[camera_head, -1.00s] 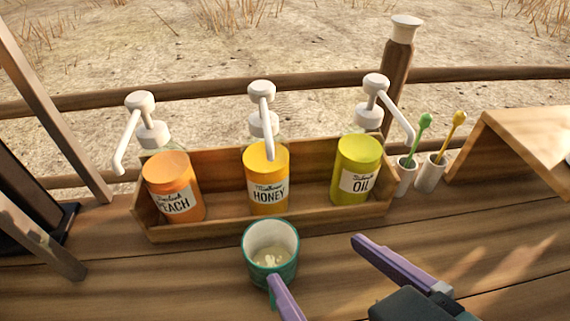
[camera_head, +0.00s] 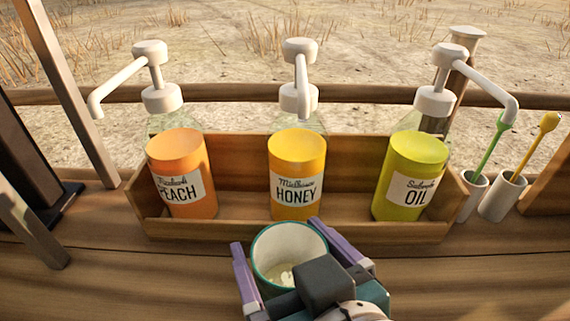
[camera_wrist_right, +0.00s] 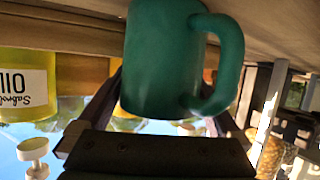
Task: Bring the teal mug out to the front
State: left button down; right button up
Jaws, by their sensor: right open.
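The teal mug (camera_head: 284,250), pale inside with a little light-coloured content at the bottom, stands upright on the wooden counter in front of the bottle rack. My right gripper (camera_head: 276,234) is open, with one purple finger on each side of the mug. The gripper body covers the mug's near lower part. In the right wrist view, which is upside down, the mug (camera_wrist_right: 160,60) fills the middle between the fingers, and its handle (camera_wrist_right: 225,65) sticks out to the right. Whether either finger touches the mug I cannot tell. My left gripper is out of view.
Behind the mug, a wooden rack (camera_head: 235,232) holds peach (camera_head: 180,172), honey (camera_head: 297,170) and oil (camera_head: 411,172) pump bottles. Two small white cups (camera_head: 502,196) with green and yellow sticks stand to the right.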

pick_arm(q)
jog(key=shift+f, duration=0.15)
pick_arm(e)
jog(key=shift+w+a+f, duration=0.15)
jog(key=shift+w+f, duration=0.05)
jog(key=shift+w, duration=0.2)
jog(key=shift+c, duration=0.2)
